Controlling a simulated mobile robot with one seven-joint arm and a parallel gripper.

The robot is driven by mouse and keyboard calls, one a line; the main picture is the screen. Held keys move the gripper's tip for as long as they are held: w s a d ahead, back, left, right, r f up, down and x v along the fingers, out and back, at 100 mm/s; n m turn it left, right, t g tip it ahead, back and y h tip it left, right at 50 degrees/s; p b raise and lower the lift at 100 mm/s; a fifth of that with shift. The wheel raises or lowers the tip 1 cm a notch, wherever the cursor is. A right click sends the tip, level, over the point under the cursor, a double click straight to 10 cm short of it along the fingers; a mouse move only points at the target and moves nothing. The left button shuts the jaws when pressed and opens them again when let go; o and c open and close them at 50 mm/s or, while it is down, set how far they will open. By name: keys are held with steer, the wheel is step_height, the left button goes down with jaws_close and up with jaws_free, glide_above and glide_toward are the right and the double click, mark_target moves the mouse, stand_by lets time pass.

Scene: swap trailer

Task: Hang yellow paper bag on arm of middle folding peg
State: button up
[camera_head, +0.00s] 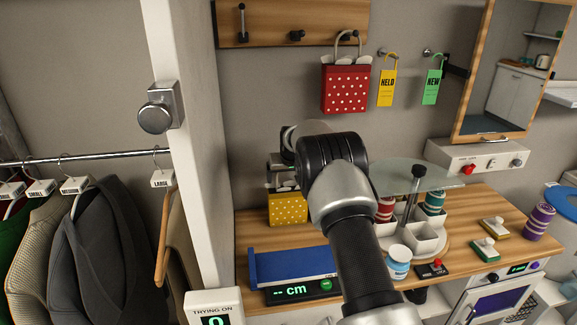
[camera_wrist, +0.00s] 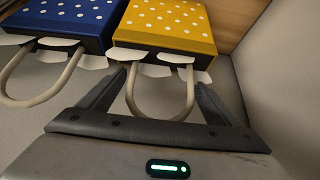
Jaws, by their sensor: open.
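The yellow paper bag with white dots (camera_head: 288,210) stands on the wooden counter, partly hidden by my arm. In the wrist view, the yellow bag (camera_wrist: 165,25) shows its pale looped handle (camera_wrist: 133,100) between my fingers. My gripper (camera_wrist: 160,82) is open, with one finger on each side of the handle; I cannot tell whether they touch it. In the head view, my gripper is mostly hidden behind my arm. The middle folding peg (camera_head: 296,36) is a short dark piece on the wooden wall board (camera_head: 265,15), with nothing on it.
A blue dotted bag (camera_wrist: 68,15) stands beside the yellow one. A red dotted bag (camera_head: 346,90) hangs at the board's right; the left peg (camera_head: 241,20) is empty. Yellow (camera_head: 386,88) and green (camera_head: 431,88) tags hang on the wall.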

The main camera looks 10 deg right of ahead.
steer(key=s+f+b+v, duration=0.1)
steer(key=v, duration=1.3)
steer(key=s+f+b+v, duration=0.1)
steer(key=s+b+v, duration=0.1)
steer(key=v, duration=1.1)
steer(key=s+r, duration=0.3)
steer(key=s, duration=2.3)
steer(key=s+f+g+p, duration=0.1)
steer(key=s+f+p, duration=0.15)
steer(key=s, duration=0.85)
steer(key=shift+f+g, duration=1.1)
steer(key=shift+f, duration=1.4)
steer(key=shift+s+a+r+t, duration=0.15)
steer(key=shift+r+t, duration=0.4)
steer(key=shift+r, duration=0.65)
steer(key=shift+w+a+r+t, duration=0.15)
steer(key=shift+r+t, duration=0.4)
steer(key=shift+r, duration=0.7)
